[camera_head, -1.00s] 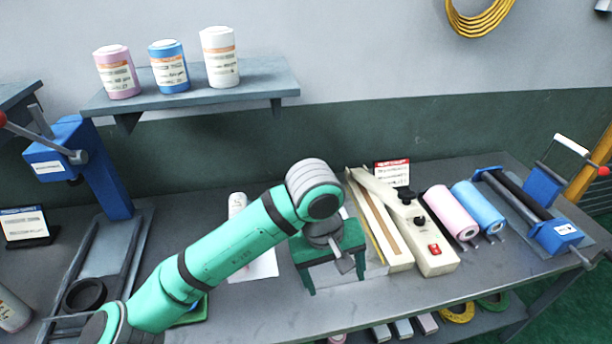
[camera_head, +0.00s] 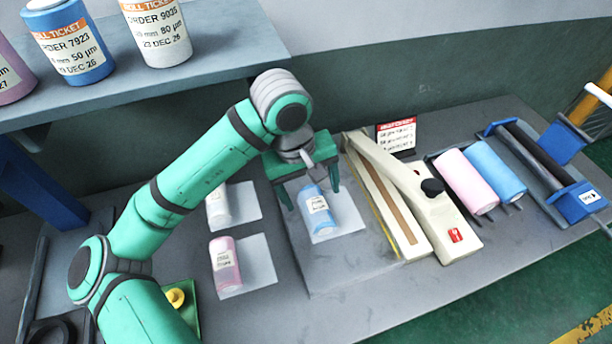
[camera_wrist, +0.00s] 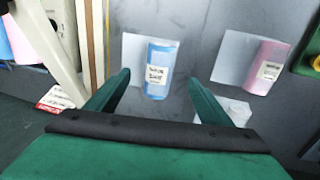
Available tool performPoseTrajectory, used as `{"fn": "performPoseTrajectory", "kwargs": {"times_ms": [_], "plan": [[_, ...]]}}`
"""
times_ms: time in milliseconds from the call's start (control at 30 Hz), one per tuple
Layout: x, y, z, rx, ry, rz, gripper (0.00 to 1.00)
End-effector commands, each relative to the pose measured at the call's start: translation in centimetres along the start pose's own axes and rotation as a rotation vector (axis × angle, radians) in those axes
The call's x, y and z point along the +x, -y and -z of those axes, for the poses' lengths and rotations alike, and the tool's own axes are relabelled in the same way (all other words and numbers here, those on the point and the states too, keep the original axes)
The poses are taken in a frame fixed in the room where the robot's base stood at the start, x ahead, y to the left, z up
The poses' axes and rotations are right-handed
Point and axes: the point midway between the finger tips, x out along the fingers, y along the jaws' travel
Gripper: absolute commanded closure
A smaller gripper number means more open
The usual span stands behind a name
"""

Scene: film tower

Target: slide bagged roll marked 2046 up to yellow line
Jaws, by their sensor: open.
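A blue bagged roll (camera_head: 320,214) with a pale flat bag end lies on the grey plate (camera_head: 330,268) beside the sealer. It also shows in the wrist view (camera_wrist: 159,56); its label is too blurred to read surely. A thin yellow line (camera_head: 384,226) runs along the plate's edge by the sealer, right of the blue roll and apart from it. My gripper (camera_head: 309,194) is open above the blue roll. In the wrist view its fingers (camera_wrist: 160,80) stand on either side of the roll, not closed on it.
A pink bagged roll (camera_head: 225,264) and a white one (camera_head: 218,206) lie left of the plate. The cream sealer (camera_head: 425,205) with its raised arm stands at the right. Unbagged pink (camera_head: 464,182) and blue (camera_head: 494,170) rolls lie beyond it. The shelf (camera_head: 225,60) hangs upper left.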

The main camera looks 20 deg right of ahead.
Motion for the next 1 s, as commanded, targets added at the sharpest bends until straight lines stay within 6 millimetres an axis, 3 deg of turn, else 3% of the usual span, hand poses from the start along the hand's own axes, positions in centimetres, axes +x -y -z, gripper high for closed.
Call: {"fn": "performPoseTrajectory", "kwargs": {"times_ms": [267, 700, 1000], "plan": [[2.0, 0.0, 0.0, -0.001, 0.002, 0.0, 0.26], [8.9, 0.1, 0.0, -0.001, 0.002, 0.001, 0.26], [10.8, 0.0, 0.0, -0.001, 0.0, 0.0, 0.26]]}}
